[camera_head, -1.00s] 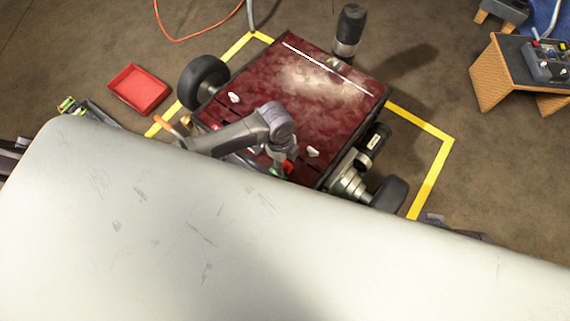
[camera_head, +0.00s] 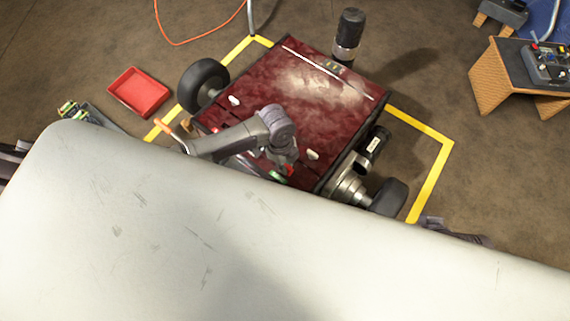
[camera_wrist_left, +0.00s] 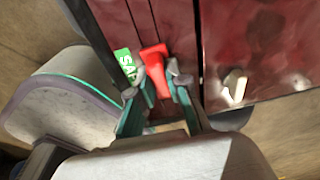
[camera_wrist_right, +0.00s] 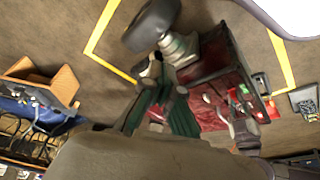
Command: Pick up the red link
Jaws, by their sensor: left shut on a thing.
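The red link (camera_wrist_left: 154,68) is a small bright red piece in the left wrist view, lying between the fingers of my left gripper (camera_wrist_left: 155,85). The gripper is shut on it, over the slot of the dark red robot body. In the head view, my left gripper (camera_head: 284,165) is at the body's near edge, with a little of the red link (camera_head: 289,170) showing beside it. A green label (camera_wrist_left: 125,63) is just left of the link.
The dark red wheeled robot (camera_head: 305,95) stands inside yellow floor tape (camera_head: 425,122). A red tray (camera_head: 139,91) lies at the left on open floor. A wooden stand (camera_head: 490,82) is at the right. My large white surface hides the foreground.

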